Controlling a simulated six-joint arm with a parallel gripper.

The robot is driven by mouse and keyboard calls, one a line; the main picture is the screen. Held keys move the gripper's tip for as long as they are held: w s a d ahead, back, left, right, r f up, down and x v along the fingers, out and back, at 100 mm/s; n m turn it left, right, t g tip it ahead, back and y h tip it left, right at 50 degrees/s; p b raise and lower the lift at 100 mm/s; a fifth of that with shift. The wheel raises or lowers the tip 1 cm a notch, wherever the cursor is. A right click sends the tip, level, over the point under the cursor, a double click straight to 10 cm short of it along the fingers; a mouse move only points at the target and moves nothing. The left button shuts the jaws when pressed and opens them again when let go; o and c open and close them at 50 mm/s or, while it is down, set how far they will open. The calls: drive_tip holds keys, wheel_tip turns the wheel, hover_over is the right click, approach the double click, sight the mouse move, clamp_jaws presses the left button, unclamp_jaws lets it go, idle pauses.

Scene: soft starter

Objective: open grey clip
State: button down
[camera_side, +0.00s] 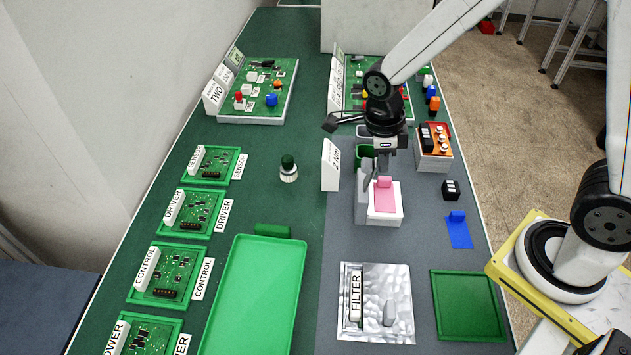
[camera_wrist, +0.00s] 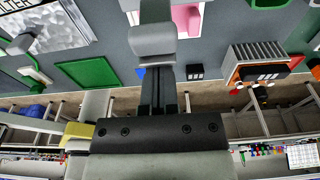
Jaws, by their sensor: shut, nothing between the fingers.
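A pink block (camera_side: 384,195) sits on a white base (camera_side: 388,214) in the side view. A grey upright part (camera_side: 361,204), which looks like the grey clip, stands along the left side of this base. My gripper (camera_side: 382,174) points down just above the pink block, close to the grey part. I cannot tell whether it touches either one. In the wrist view my gripper (camera_wrist: 154,38) is shut and empty, and its fingers hide part of the pink block (camera_wrist: 187,20) and most of what lies beyond.
A white label stand (camera_side: 331,165) is close on the left, and a heat-sink module (camera_side: 434,145) is on the right. A black block (camera_side: 451,190) and a blue piece (camera_side: 459,230) lie nearby. A silver FILTER pouch (camera_side: 376,303) and green tray (camera_side: 468,305) are in front.

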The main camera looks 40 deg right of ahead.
drive_tip(key=shift+w, duration=0.1)
drive_tip(key=shift+w+a+r, duration=0.3)
drive_tip(key=shift+w+a, duration=0.55)
drive_tip(key=shift+a, duration=0.05)
drive_tip(key=shift+s+d, duration=0.1)
drive_tip(key=shift+d, duration=0.05)
drive_tip(key=shift+s+d+f, duration=0.3)
drive_tip(key=shift+s+d, duration=0.1)
drive_tip(key=shift+s, duration=0.05)
drive_tip(key=shift+s+d, duration=0.1)
wheel_tip(320, 180, up, 9)
hover_over(372, 163)
drive_tip(key=shift+r, duration=0.2)
idle(0.6)
